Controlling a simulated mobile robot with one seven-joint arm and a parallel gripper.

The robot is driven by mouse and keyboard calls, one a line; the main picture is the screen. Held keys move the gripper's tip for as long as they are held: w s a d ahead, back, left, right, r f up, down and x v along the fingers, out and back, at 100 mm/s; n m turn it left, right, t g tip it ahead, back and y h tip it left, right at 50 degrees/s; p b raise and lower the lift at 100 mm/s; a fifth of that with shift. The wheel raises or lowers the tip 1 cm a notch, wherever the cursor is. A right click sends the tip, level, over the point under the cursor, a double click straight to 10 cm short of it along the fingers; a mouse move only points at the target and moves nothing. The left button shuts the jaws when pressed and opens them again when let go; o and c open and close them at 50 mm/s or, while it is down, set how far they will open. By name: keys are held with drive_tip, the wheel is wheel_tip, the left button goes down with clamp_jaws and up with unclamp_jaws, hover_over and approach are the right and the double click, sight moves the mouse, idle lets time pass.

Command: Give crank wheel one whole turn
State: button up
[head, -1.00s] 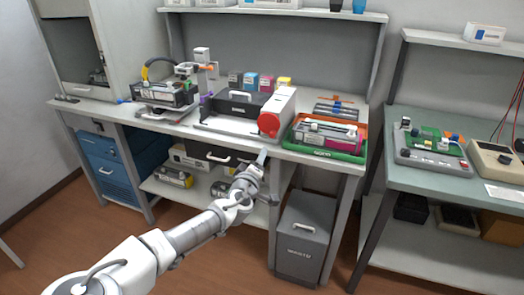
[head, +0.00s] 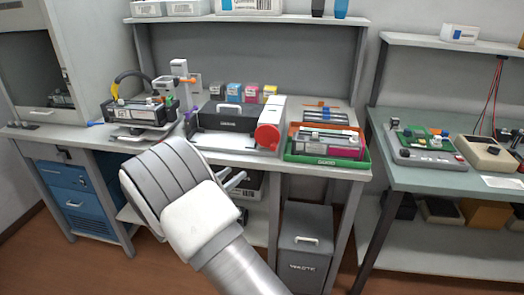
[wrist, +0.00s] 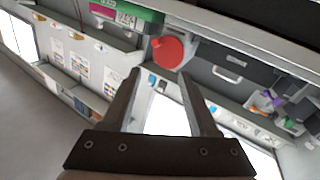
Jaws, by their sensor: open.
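The crank wheel is a red disc (head: 268,137) on the right end of a white and dark machine (head: 232,116) on the bench. It also shows in the wrist view as a red disc (wrist: 168,52), a little beyond the fingertips. My gripper (wrist: 159,77) is open and empty, its two fingers apart with the disc ahead of the gap. In the head view my arm hides most of the gripper, and only parts of it (head: 234,181) show in front of the bench's front edge, below and left of the wheel. No contact with the wheel shows.
A green tray (head: 326,160) with cartridges sits close to the right of the wheel. A grey waste bin (head: 305,250) stands under the bench.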

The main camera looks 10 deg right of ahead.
drive_tip(key=b, duration=0.2)
approach(271, 148)
drive_tip(key=x, duration=0.8)
drive_tip(key=shift+w+d, duration=0.2)
drive_tip(key=shift+d, duration=0.05)
clamp_jaws()
